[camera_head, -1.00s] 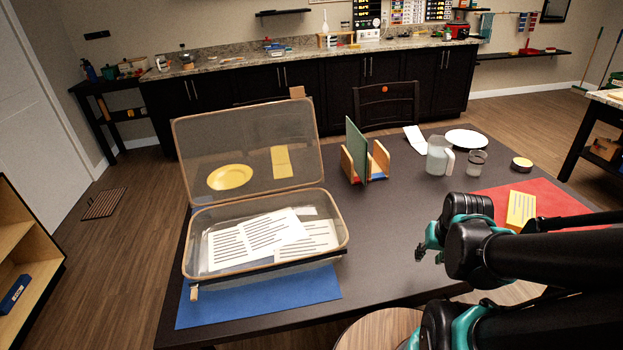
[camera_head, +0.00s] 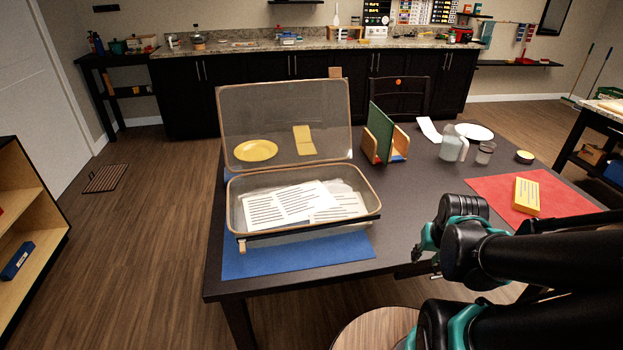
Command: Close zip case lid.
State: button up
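The zip case (camera_head: 300,236) stands on a blue mat at the left of the dark table. Its see-through lid (camera_head: 290,105) is open and stands up, leaning slightly back, with a tan rim and a tab on top. Printed papers (camera_head: 285,204) lie inside the case. A yellow plate and a yellow card show through the lid. My gripper (camera_head: 422,262) is to the right of the case, apart from it, near the table's front edge. Its fingers are small and partly hidden, so I cannot tell whether they are open.
A wooden holder with a green board (camera_head: 379,132) stands right of the lid. A yellow block (camera_head: 526,196) lies on a red mat (camera_head: 490,187). A round stool (camera_head: 380,330) is in front.

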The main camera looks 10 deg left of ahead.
aim_at(335, 73)
jog(key=k+u, duration=0.2)
jog(key=k+j+z, duration=0.1)
jog(key=j, duration=0.35)
jog(key=k+j+z, duration=0.15)
jog(key=j, duration=0.35)
jog(key=k+j+z, duration=0.1)
jog(key=k+j, duration=0.2)
jog(key=k+j+z, duration=0.15)
jog(key=j, duration=0.4)
jog(key=k+j+z, duration=0.1)
jog(key=k+j, duration=0.2)
jog(key=j+z, duration=0.2)
jog(key=j, duration=0.55)
jog(key=j+z, duration=0.2)
jog(key=j, duration=0.55)
jog(key=k+j+z, duration=0.1)
jog(key=j+z, duration=0.15)
jog(key=j, duration=0.5)
jog(key=i+j, duration=0.15)
jog(key=j, duration=0.3)
jog(key=i+j+z, duration=0.1)
jog(key=j, duration=0.3)
jog(key=i+j+z, duration=0.1)
jog(key=j, duration=0.35)
jog(key=i+j, duration=0.2)
jog(key=j, duration=0.25)
jog(key=i+j+u, duration=0.6)
jog(key=j, duration=0.1)
